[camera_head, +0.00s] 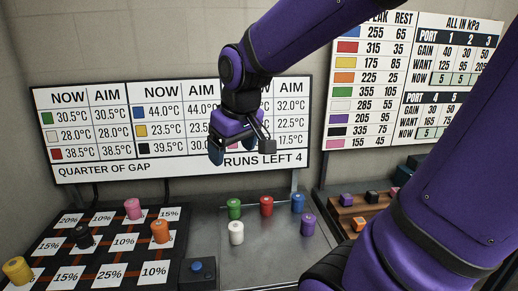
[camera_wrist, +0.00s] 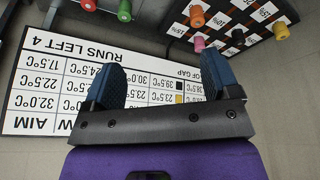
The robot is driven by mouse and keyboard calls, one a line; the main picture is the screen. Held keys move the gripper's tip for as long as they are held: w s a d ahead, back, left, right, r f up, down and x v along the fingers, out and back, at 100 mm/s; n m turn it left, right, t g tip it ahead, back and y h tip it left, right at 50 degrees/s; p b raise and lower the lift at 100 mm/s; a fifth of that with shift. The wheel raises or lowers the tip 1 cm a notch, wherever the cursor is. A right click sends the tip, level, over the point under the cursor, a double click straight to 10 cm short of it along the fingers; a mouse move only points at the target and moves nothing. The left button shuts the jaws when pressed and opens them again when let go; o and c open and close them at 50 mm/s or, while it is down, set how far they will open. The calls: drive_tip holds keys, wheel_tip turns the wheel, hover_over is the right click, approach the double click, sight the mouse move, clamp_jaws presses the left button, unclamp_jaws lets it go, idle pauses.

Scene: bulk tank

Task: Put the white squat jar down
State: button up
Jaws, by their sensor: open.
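The white squat jar (camera_head: 236,233) stands upright on the grey metal surface (camera_head: 262,254), in front of a green jar (camera_head: 234,208). My gripper (camera_head: 217,153) is raised well above the jar, in front of the wall board, and apart from it. In the wrist view the two blue fingers of my gripper (camera_wrist: 162,64) are spread wide with nothing between them. I cannot make out the white jar in the wrist view.
Red (camera_head: 266,205), blue (camera_head: 298,202) and purple (camera_head: 308,225) jars stand near the white one. A black grid board (camera_head: 115,268) with percent cards holds several jars at left. A wooden tray (camera_head: 345,219) is at right. The metal surface's front is clear.

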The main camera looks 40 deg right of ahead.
drive_tip(key=s+a+r, duration=0.1)
drive_tip(key=s+r, duration=0.1)
drive_tip(key=s, duration=0.3)
drive_tip(key=s+a+r+t, duration=0.1)
drive_tip(key=s+r, duration=0.1)
drive_tip(key=s, duration=0.4)
drive_tip(key=shift+a+m, duration=0.25)
drive_tip(key=shift+m, duration=0.05)
